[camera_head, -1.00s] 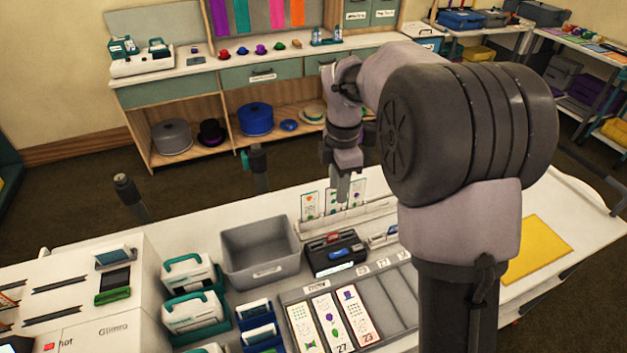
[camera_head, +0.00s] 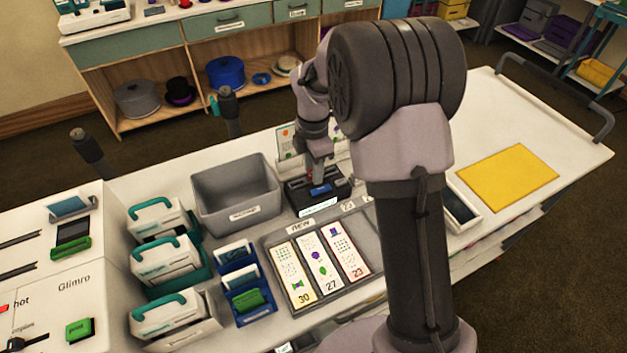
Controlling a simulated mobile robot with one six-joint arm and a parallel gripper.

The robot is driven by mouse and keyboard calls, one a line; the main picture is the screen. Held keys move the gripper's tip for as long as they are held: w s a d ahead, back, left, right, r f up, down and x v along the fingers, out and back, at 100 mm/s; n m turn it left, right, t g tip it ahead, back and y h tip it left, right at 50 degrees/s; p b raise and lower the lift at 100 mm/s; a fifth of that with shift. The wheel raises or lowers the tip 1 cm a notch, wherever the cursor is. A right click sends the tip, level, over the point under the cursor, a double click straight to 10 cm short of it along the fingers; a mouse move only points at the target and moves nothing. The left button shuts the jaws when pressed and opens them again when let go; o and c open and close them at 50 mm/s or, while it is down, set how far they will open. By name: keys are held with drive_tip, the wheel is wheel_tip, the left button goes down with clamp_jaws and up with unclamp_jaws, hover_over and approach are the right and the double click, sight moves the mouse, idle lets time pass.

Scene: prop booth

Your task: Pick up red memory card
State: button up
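The red memory card (camera_head: 309,177) shows only as a small red patch at the back of a black card tray (camera_head: 303,206) on the white table. A blue card (camera_head: 321,190) lies in the same tray, in front of the red one. My gripper (camera_head: 318,176) points down into the back of the tray, right at the red card, and hides part of it. The fingers are too small and too covered to tell whether they are apart or touch the card.
A grey bin (camera_head: 238,194) stands just left of the tray. White cases with teal handles (camera_head: 167,257) are at the left. A yellow mat (camera_head: 507,179) lies at the right.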

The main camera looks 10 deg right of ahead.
drive_tip(key=shift+r, duration=0.2)
drive_tip(key=shift+c, duration=1.1)
clamp_jaws()
drive_tip(key=shift+r, duration=0.25)
wheel_tip(320, 180, up, 4)
drive_tip(key=p, duration=0.3)
drive_tip(key=shift+f, duration=0.1)
drive_tip(key=s+a+p, duration=0.1)
drive_tip(key=s+a, duration=0.1)
drive_tip(key=s, duration=0.5)
drive_tip(key=s+a+p, duration=0.1)
drive_tip(key=s+a, duration=0.2)
drive_tip(key=s, duration=0.5)
drive_tip(key=shift+s+r, duration=0.15)
drive_tip(key=shift+r, duration=0.2)
